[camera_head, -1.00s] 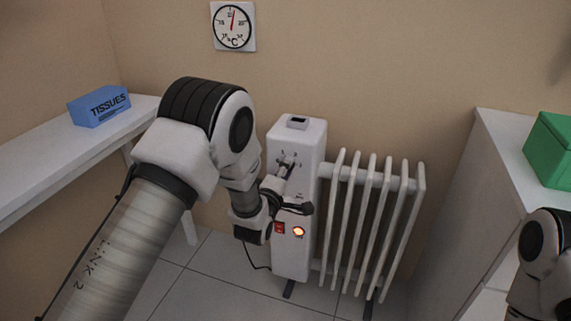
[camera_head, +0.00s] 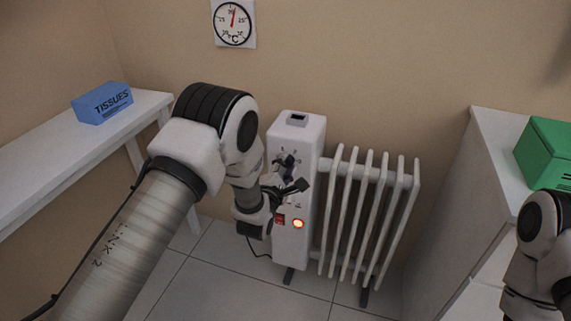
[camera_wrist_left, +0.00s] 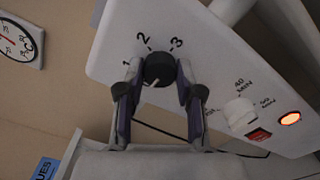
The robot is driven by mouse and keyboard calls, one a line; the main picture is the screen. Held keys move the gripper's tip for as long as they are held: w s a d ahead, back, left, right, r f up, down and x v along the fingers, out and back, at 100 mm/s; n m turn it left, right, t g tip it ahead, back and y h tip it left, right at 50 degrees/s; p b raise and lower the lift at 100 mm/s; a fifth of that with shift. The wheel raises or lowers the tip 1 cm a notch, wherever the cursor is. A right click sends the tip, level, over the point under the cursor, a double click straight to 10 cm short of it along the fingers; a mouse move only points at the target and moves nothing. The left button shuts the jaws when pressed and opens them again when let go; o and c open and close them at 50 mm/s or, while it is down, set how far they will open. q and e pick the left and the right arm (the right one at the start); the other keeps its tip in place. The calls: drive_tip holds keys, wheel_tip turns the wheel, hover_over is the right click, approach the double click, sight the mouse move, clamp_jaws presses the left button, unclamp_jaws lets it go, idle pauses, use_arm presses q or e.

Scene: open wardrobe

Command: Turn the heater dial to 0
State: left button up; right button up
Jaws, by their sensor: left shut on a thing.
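The white heater (camera_head: 296,250) stands against the back wall. Its black dial (camera_wrist_left: 160,69) has a short white mark that points to the lower left in the left wrist view, away from the printed 2 and 3. The 1 is partly covered by a finger, and I cannot see a 0. My left gripper (camera_head: 291,175) is at the upper front of the heater. In the left wrist view the gripper (camera_wrist_left: 158,72) has a finger on each side of the dial and is shut on it. My right gripper is out of view.
Below the dial are a white timer knob (camera_wrist_left: 239,112), a red switch (camera_head: 280,219) and a lit orange lamp (camera_head: 298,224). A shelf with tissues (camera_head: 102,103) is at left. A cabinet with a green box (camera_head: 545,150) is at right. A thermometer (camera_head: 233,24) hangs above.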

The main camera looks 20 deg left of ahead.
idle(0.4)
use_arm(q)
drive_tip(key=o, duration=1.2)
drive_tip(key=shift+c, duration=0.2)
drive_tip(key=s, duration=1.2)
drive_tip(key=shift+a, duration=0.2)
